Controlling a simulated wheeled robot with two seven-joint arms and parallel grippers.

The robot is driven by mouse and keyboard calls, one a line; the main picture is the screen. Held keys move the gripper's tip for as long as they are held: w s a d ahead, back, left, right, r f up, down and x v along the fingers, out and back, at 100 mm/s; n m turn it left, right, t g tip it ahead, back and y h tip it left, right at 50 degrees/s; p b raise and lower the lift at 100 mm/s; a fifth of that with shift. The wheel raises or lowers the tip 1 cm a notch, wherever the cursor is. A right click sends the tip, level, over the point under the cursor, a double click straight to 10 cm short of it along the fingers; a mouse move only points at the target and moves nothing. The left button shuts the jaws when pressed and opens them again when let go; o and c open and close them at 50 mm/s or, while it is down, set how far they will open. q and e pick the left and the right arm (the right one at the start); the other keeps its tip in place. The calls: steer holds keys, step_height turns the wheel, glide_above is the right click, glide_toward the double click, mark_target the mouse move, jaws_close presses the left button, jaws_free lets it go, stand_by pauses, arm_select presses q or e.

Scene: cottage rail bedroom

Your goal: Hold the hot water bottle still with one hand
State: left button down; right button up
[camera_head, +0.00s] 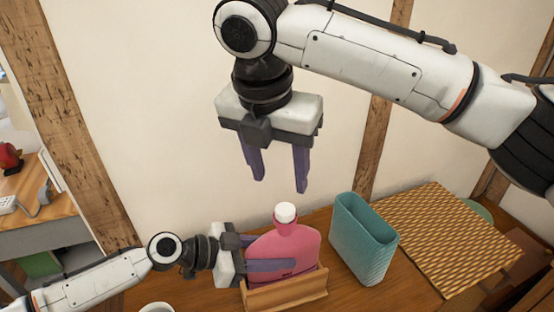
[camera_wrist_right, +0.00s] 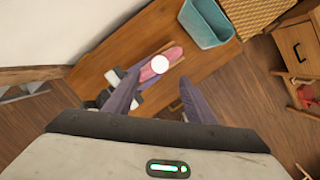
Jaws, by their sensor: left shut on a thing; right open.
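The pink hot water bottle (camera_head: 284,246) stands upright in a wooden holder (camera_head: 287,295) on the wooden table, with a white cap (camera_head: 286,212) on its neck. My left gripper (camera_head: 285,254) comes in from the left and is shut on the bottle's body, one finger across its front and the other behind. My right gripper (camera_head: 279,183) is open and empty, above the bottle with its fingers pointing down. In the right wrist view the white cap (camera_wrist_right: 160,64) and part of the pink bottle (camera_wrist_right: 174,54) show beyond and between the open fingers (camera_wrist_right: 158,97).
A teal bin (camera_head: 364,240) stands right of the bottle. A woven yellow-brown panel (camera_head: 450,236) lies farther right on the table (camera_head: 400,294). A wall with timber posts rises behind.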

mark_target(246, 253)
steer(key=shift+v, duration=1.25)
arm_select(q)
steer(key=c, duration=1.1)
jaws_free()
steer(key=shift+a, duration=0.1)
steer(key=v, duration=0.9)
steer(key=shift+s+a, duration=0.1)
steer(key=shift+s+a+r, duration=0.15)
steer(key=shift+a+r, duration=0.1)
steer(key=shift+a, duration=0.15)
arm_select(e)
steer(key=shift+f, duration=0.25)
